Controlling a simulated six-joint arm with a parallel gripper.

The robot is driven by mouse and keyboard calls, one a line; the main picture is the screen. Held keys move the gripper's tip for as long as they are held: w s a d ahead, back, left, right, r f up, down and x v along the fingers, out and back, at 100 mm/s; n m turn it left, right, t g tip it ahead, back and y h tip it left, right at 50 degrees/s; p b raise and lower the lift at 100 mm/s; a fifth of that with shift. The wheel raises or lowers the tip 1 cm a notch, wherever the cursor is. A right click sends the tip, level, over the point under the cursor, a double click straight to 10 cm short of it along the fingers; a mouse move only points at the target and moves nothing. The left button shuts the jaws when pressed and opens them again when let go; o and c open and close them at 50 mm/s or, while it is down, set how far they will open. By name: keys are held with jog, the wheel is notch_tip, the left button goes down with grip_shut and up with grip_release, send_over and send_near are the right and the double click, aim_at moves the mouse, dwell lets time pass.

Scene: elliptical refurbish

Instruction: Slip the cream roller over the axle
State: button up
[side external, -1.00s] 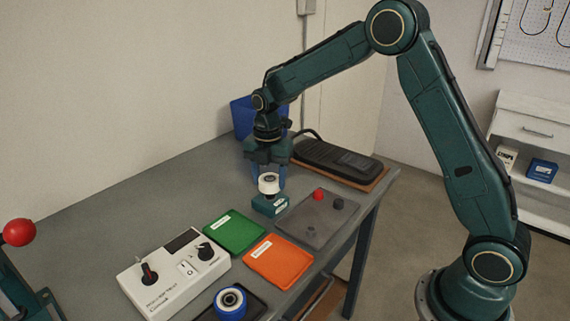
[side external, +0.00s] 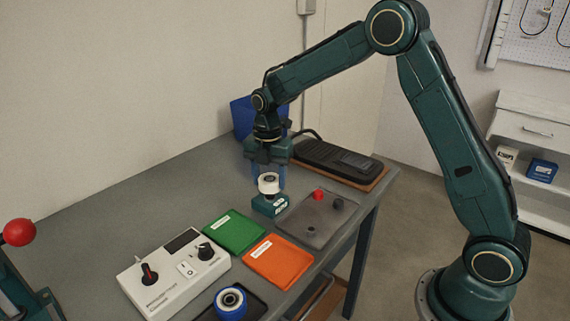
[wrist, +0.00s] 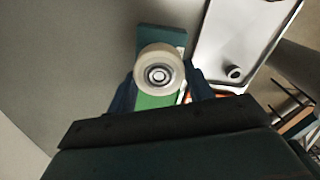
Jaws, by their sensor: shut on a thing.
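The cream roller (side external: 268,184) is upright, directly above a small teal block (side external: 270,206) with a white label. My gripper (side external: 268,168) is above the block and shut on the roller. In the wrist view the roller (wrist: 158,75) shows its round face between my two dark blue fingers, with the teal block (wrist: 163,36) behind it. A metallic ring shows in the roller's centre. The axle is hidden by the roller, and I cannot tell whether it is inside the bore.
A grey tray (side external: 310,222) with red and dark knobs lies right of the block. Green (side external: 234,231) and orange (side external: 277,261) trays lie in front.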

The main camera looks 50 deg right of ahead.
jog(key=shift+f, duration=0.6)
dwell(0.3)
jog(key=o, duration=0.7)
jog(key=shift+o, duration=0.2)
jog(key=shift+r, duration=0.2)
notch_tip(320, 180, up, 11)
jog(key=shift+f, duration=0.15)
dwell(0.9)
dwell(0.4)
